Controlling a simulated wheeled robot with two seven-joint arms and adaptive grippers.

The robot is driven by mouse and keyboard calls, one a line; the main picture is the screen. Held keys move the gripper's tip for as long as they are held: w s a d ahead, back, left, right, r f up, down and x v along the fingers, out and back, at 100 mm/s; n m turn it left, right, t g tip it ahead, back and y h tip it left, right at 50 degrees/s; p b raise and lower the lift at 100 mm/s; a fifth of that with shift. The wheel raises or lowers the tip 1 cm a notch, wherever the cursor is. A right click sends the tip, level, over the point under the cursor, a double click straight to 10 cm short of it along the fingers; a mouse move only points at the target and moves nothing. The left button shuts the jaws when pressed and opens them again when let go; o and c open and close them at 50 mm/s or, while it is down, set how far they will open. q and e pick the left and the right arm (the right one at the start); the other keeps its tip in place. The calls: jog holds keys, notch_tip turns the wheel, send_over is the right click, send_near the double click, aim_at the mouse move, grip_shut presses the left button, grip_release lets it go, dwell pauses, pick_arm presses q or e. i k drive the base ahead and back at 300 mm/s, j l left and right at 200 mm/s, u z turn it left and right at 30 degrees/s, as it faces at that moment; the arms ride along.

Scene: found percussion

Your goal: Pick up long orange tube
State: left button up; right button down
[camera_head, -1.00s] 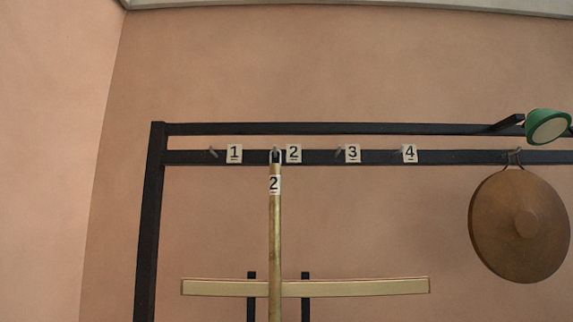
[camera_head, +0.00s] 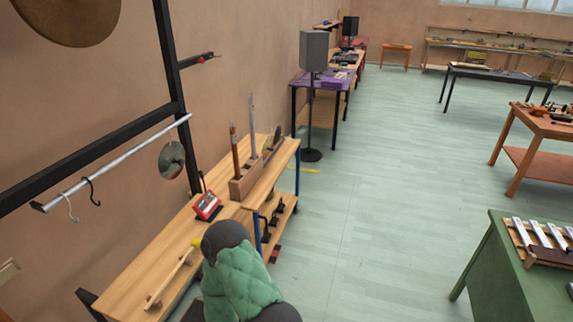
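No long orange tube can be made out for sure. A slim orange-brown upright stick (camera_head: 234,152) stands in a wooden block (camera_head: 241,185) on the wooden bench at centre left; I cannot tell whether it is the tube. A grey upright stick (camera_head: 252,127) stands in the same block. Neither of my grippers is in view.
The wooden bench (camera_head: 150,255) holds a red device (camera_head: 207,206). A black frame with a metal rail (camera_head: 115,165), hooks and a small disc (camera_head: 171,160) stands left. A green table (camera_head: 507,270) is at lower right. Open floor (camera_head: 370,200) lies between.

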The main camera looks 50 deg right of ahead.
aim_at(235, 162)
jog(key=l+z, duration=0.1)
jog(key=z, duration=1.3)
jog(key=i+l, duration=0.2)
jog(key=i, duration=0.2)
jog(key=i+l+z, duration=0.15)
jog(key=i, duration=0.25)
jog(key=i+l, duration=0.25)
jog(key=i, duration=0.15)
jog(key=z, duration=0.05)
